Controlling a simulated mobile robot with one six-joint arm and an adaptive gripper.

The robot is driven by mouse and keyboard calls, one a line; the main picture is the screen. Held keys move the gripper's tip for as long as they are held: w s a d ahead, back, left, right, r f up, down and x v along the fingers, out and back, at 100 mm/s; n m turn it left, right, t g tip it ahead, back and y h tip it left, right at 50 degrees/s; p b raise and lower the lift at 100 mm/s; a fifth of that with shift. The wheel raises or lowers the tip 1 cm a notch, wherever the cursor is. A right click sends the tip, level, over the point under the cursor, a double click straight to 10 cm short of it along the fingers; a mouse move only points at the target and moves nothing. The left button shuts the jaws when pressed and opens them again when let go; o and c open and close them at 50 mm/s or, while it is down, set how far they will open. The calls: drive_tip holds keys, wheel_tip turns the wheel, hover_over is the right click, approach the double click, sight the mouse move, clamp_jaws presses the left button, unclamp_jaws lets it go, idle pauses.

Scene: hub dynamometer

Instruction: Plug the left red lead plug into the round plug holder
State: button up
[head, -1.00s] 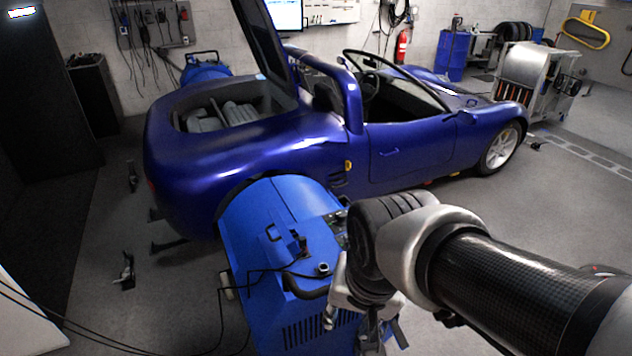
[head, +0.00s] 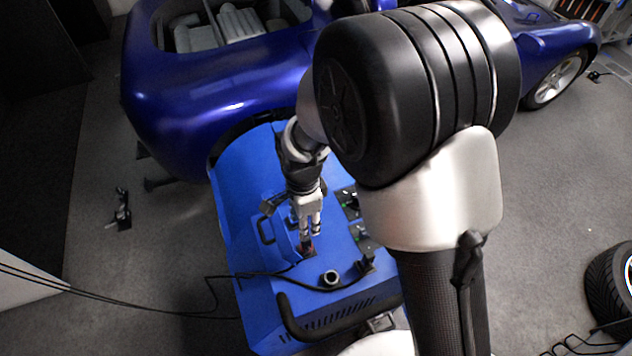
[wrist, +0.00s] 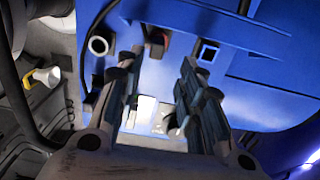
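The blue hub dynamometer (head: 245,215) stands beside the car's rear wheel arch. A small dark-red plug (head: 306,248) stands on its top, with a black lead at it; it also shows as a red patch in the wrist view (wrist: 159,42). The round plug holder (head: 330,279), a pale ring with a dark hole, is to the plug's lower right; it shows left of the plug in the wrist view (wrist: 98,46). My gripper (head: 310,232) points down just above the red plug. In the wrist view its fingers (wrist: 160,70) are apart with nothing seen between them; contact with the plug cannot be told.
A black handle bar (head: 290,322) runs along the housing's near edge. Another dark plug (head: 366,264) stands right of the holder. Black leads (head: 225,277) cross the top and trail left. A square socket (wrist: 207,52) shows right of the plug. The blue car (head: 190,95) is close behind.

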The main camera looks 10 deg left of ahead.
drive_tip(key=shift+s+f+b, duration=0.4)
drive_tip(key=shift+f+b, duration=0.2)
drive_tip(key=shift+f, duration=0.05)
wheel_tip(320, 180, down, 8)
drive_tip(key=b, duration=0.5)
drive_tip(key=shift+r, duration=0.25)
drive_tip(key=shift+c, duration=0.4)
clamp_jaws()
drive_tip(key=shift+r, duration=0.2)
drive_tip(key=shift+r+p, duration=1.5)
drive_tip(key=shift+r, duration=0.45)
